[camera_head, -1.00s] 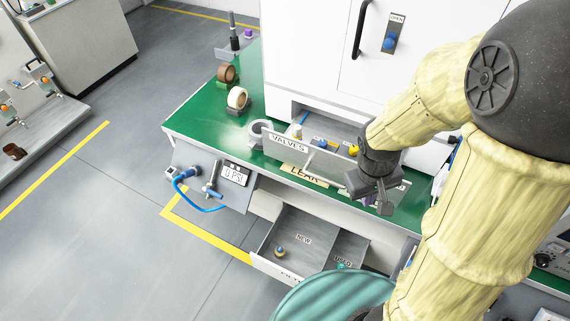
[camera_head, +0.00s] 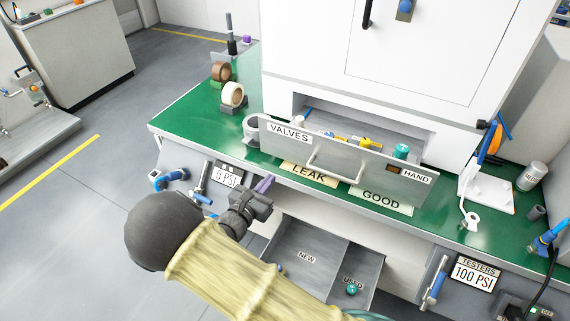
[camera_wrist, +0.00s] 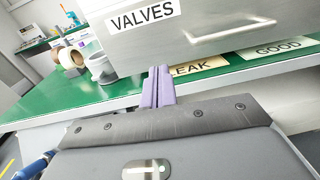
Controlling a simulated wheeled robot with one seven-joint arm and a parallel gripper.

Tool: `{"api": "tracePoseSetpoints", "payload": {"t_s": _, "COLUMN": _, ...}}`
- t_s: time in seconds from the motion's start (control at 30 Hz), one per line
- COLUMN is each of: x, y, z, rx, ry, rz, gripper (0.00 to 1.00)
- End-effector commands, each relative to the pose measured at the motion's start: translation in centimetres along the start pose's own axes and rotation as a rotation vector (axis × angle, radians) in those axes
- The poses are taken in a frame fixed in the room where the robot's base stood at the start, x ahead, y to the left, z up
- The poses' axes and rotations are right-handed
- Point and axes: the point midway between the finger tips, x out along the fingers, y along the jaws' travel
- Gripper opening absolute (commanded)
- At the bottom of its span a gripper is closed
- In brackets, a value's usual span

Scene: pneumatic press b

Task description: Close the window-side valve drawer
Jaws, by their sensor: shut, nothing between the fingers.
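The grey valve drawer (camera_head: 352,155), labelled VALVES at its left and HAND at its right, stands pulled out of the white cabinet above the green bench. It has a bar handle (camera_head: 335,172) on its front, and small blue, yellow and teal parts show inside. In the wrist view the drawer front (camera_wrist: 225,32) fills the upper right. My gripper (camera_head: 265,184) is shut and empty, with its lilac fingers just below and in front of the drawer's left end. The fingers (camera_wrist: 158,86) point up toward the drawer's lower edge; I cannot tell whether they touch it.
LEAK (camera_head: 309,174) and GOOD (camera_head: 380,199) plates lie on the bench below the drawer. A lower drawer (camera_head: 318,248) with NEW and USED compartments stands open underneath. Tape rolls (camera_head: 232,94) stand at the left; a testers panel (camera_head: 470,273) is at the right.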

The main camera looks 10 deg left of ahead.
Motion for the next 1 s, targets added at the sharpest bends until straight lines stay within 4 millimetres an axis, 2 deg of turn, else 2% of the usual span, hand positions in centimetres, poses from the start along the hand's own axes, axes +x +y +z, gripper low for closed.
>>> {"api": "tracePoseSetpoints", "payload": {"t_s": 0.03, "x": -0.4, "y": 0.8, "z": -0.5, "rx": -0.014, "ry": -0.019, "rz": 0.032, "gripper": 0.0}}
{"api": "tracePoseSetpoints", "payload": {"t_s": 0.1, "x": -0.7, "y": 1.3, "z": -0.4, "rx": -0.022, "ry": -0.029, "rz": 0.049, "gripper": 0.0}}
{"api": "tracePoseSetpoints", "payload": {"t_s": 0.37, "x": -0.6, "y": 1.2, "z": -0.3, "rx": -0.021, "ry": -0.026, "rz": 0.047, "gripper": 0.0}}
{"api": "tracePoseSetpoints", "payload": {"t_s": 0.53, "x": 0.1, "y": 1.2, "z": -0.3, "rx": -0.021, "ry": -0.025, "rz": 0.045, "gripper": 0.0}}
{"api": "tracePoseSetpoints", "payload": {"t_s": 0.67, "x": 1.7, "y": 1.2, "z": -0.3, "rx": -0.02, "ry": -0.025, "rz": 0.043, "gripper": 0.0}}
{"api": "tracePoseSetpoints", "payload": {"t_s": 1.0, "x": 7.7, "y": 1.5, "z": -0.1, "rx": -0.019, "ry": -0.025, "rz": 0.042, "gripper": 0.0}}
